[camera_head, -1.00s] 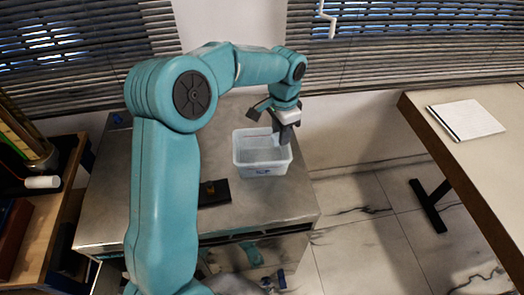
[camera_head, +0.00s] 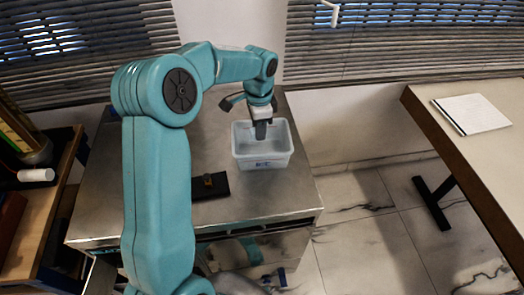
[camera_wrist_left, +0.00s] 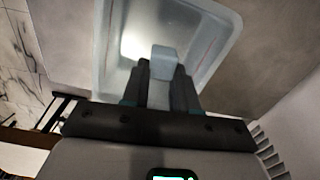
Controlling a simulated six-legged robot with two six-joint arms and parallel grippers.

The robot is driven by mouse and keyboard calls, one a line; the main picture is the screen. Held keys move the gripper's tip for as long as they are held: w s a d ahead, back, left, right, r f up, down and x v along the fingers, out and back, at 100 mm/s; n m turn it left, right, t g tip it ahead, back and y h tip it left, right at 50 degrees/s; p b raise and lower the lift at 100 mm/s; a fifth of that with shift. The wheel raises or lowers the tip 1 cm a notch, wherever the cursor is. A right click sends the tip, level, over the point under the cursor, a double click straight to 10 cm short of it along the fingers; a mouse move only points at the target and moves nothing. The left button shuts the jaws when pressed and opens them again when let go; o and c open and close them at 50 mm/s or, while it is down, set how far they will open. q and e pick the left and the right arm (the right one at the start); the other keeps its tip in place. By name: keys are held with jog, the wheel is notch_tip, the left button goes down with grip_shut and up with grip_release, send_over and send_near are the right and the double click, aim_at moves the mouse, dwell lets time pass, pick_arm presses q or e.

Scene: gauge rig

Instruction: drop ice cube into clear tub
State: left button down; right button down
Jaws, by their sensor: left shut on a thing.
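The clear tub (camera_head: 266,160) is a pale, open-topped plastic box standing on the metal-topped bench. My left gripper (camera_head: 261,133) points down over the tub's opening. In the left wrist view, its two dark fingers (camera_wrist_left: 163,78) are shut on the ice cube (camera_wrist_left: 162,60), a small pale blue-grey block at the fingertips. The tub's inside and rim (camera_wrist_left: 226,30) fill the view behind the cube. The cube is hidden in the head view. I cannot tell how high it is above the tub's floor. My right gripper is not in view.
A black flat pad (camera_head: 221,188) with a small brown block (camera_head: 208,181) lies left of the tub. The bench top (camera_head: 283,204) is bare in front of the tub. A table (camera_head: 488,150) with a white pad (camera_head: 472,114) stands at right.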

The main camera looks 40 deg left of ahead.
pick_arm(q)
jog(key=shift+r, duration=0.1)
jog(key=c, duration=0.8)
grip_release()
notch_tip(320, 180, up, 16)
jog(key=shift+r+p, duration=0.15)
jog(key=shift+p, duration=0.45)
jog(key=shift+r, duration=0.1)
